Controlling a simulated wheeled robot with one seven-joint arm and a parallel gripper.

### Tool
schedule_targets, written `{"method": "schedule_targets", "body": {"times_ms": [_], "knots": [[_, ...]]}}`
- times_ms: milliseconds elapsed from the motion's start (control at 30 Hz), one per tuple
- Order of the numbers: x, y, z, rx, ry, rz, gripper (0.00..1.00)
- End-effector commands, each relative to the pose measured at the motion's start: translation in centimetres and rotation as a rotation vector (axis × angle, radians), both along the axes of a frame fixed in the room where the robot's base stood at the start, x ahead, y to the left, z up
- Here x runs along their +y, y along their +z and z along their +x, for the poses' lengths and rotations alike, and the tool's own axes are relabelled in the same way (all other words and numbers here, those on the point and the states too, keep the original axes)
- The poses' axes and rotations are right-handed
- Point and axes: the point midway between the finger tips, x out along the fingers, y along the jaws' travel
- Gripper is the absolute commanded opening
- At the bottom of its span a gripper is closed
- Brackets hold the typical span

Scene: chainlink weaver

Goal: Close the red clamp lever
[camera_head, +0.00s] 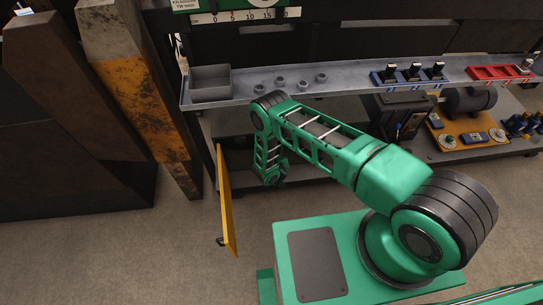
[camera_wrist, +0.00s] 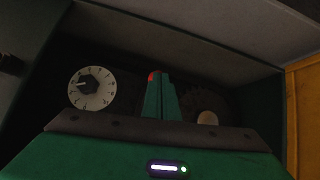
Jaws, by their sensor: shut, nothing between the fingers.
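My gripper (camera_head: 271,179) hangs low at the front of the shelf unit, in the opening beside an orange door (camera_head: 227,203). In the wrist view its green fingers (camera_wrist: 159,78) are together and empty, pointing into a dark compartment. A small red patch (camera_wrist: 152,76) shows at the fingertips' left side. It may be part of the red clamp lever, but its shape is mostly hidden and I cannot tell if the fingers touch it. No clamp lever can be made out in the head view.
A white dial (camera_wrist: 92,88) with a black knob sits left of the fingers; a pale round piece (camera_wrist: 207,118) is at right. The orange door stands open. Above, the shelf holds a grey bin (camera_head: 210,84), a blue rack (camera_head: 408,76) and a red rack (camera_head: 496,73).

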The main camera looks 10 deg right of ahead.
Motion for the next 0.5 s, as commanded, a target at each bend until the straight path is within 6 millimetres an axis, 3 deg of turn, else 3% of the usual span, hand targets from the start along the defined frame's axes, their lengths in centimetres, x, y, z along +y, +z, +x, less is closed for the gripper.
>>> {"method": "schedule_targets", "body": {"times_ms": [500], "knots": [[-0.1,-2.5,0.6,-0.001,-0.001,0.000,0.00]]}}
